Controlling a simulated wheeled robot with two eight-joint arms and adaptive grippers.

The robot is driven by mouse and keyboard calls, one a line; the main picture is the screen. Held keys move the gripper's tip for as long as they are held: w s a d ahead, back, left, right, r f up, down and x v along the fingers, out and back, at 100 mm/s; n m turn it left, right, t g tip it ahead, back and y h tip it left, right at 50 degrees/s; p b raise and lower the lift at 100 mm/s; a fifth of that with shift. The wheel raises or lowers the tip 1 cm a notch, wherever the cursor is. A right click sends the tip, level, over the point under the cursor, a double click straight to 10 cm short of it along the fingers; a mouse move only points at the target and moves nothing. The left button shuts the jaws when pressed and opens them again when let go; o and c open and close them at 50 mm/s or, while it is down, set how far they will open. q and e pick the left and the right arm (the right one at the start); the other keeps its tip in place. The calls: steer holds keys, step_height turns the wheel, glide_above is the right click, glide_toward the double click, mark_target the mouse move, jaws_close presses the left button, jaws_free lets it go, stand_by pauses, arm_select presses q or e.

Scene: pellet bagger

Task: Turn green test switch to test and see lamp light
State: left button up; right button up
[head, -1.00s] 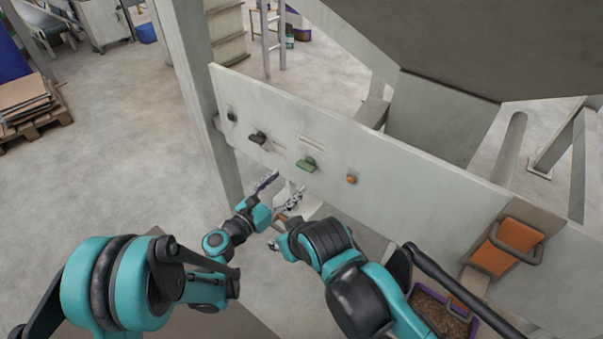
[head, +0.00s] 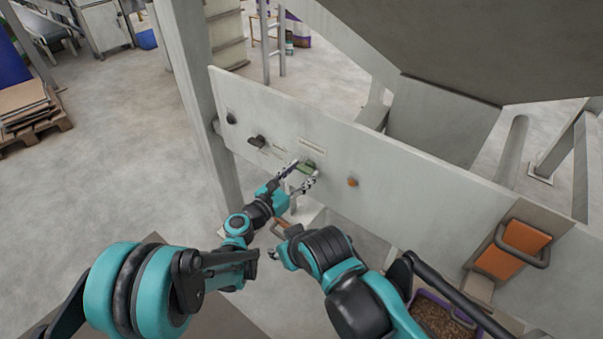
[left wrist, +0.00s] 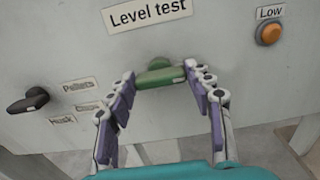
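The green test switch (left wrist: 161,75) sits on the pale panel under the "Level test" label (left wrist: 146,12); it also shows in the head view (head: 306,168). Its handle lies nearly level, slightly tilted.
A black selector (left wrist: 28,100) with "Pellets" and "Husk" labels is left of the green switch. A dark knob (head: 231,118) is at the panel's left end. An orange block with a dark handle (head: 514,249) is at the right, above a bin of pellets (head: 440,318).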

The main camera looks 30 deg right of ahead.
arm_select(q)
steer(key=shift+m, duration=0.4)
steer(key=m, duration=1.1)
steer(key=shift+s, duration=0.1)
steer(key=shift+m, duration=0.3)
stand_by(0.4)
steer(key=o, duration=1.1)
steer(key=shift+o, duration=0.2)
steer(key=v, duration=1.2)
